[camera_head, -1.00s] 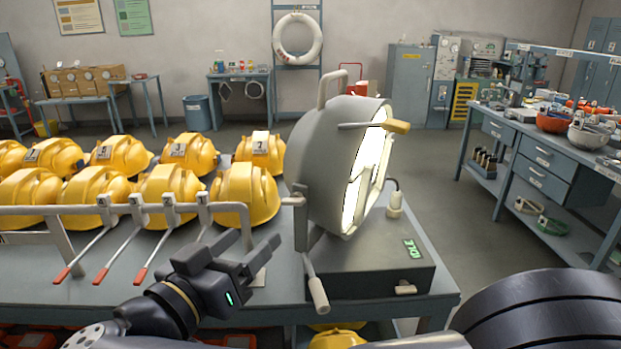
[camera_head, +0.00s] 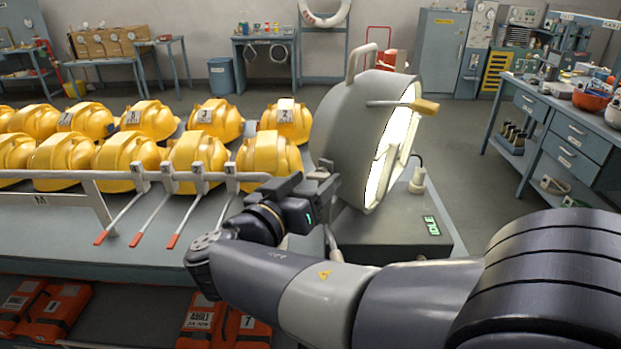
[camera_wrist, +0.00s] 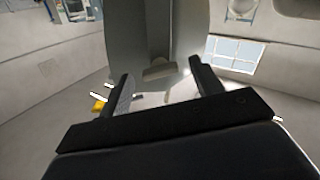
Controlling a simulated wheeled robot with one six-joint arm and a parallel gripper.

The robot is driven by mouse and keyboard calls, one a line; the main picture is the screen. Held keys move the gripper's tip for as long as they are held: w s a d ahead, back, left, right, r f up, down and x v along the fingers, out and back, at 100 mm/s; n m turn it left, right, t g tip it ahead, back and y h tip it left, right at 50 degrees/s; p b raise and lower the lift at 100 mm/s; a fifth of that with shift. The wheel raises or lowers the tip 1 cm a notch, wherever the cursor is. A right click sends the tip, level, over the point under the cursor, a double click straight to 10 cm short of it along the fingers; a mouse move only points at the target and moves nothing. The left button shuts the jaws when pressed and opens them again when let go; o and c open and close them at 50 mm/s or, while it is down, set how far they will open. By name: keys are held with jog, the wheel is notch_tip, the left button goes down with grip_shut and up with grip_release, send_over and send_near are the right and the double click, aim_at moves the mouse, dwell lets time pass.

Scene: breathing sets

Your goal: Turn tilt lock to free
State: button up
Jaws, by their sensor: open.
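The large round grey lamp (camera_head: 345,125) stands on a dark base box (camera_head: 400,240), its lit face turned right. A bar with a tan grip (camera_head: 424,107) sticks out at its upper right. My gripper (camera_head: 326,178) is open at the lamp's near left side, over its support post; contact cannot be told. It hides most of the side lever there, which I take for the tilt lock; only part of a light handle (camera_head: 334,250) shows below. In the wrist view, the open fingers (camera_wrist: 162,84) have a grey part (camera_wrist: 158,70) between or beyond them; nothing is clearly held.
Several yellow helmets (camera_head: 130,160) sit on the bench at left behind a rail with red-tipped levers (camera_head: 172,241). The base box has a green IDLE display (camera_head: 431,225). Orange packs (camera_head: 55,310) lie beneath. Open floor lies between the lamp and the right workbench (camera_head: 560,140).

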jog(key=shift+c, duration=0.3)
jog(key=c, duration=0.9)
jog(key=shift+f+b, duration=0.1)
jog(key=shift+b, duration=0.25)
jog(key=n+b, duration=0.3)
jog(key=n, duration=0.3)
jog(key=shift+n, duration=0.4)
jog(key=n, duration=0.4)
jog(key=shift+n+p, duration=0.5)
jog(key=shift+n, duration=1.4)
